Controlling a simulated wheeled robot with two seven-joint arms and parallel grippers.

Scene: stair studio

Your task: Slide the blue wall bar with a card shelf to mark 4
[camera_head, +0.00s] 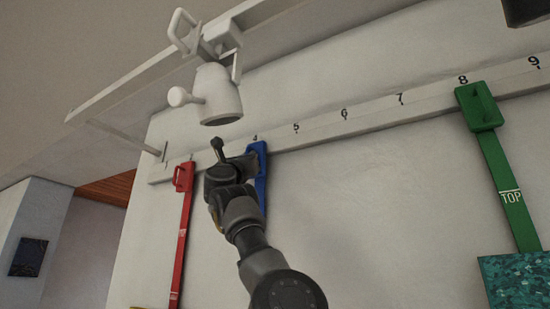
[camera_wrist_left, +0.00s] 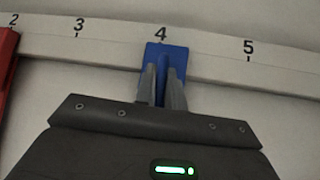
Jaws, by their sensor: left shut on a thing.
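The blue wall bar (camera_head: 261,172) hangs from the white numbered rail (camera_head: 350,118), its upper end at mark 4. My left gripper (camera_head: 248,158) is at the top of the blue bar and covers part of it in the head view. In the left wrist view the blue bar's top (camera_wrist_left: 166,52) lies under mark 4, and the fingers of my left gripper (camera_wrist_left: 162,88) are shut on its blue handle. The bar's lower part and card shelf are hidden behind my arm.
A red bar (camera_head: 181,230) hangs to the left, near mark 2 in the wrist view. A green bar (camera_head: 505,170) marked TOP hangs near mark 8, with a teal panel (camera_head: 515,280) below. A white lamp (camera_head: 217,92) hangs above. The rail between blue and green is clear.

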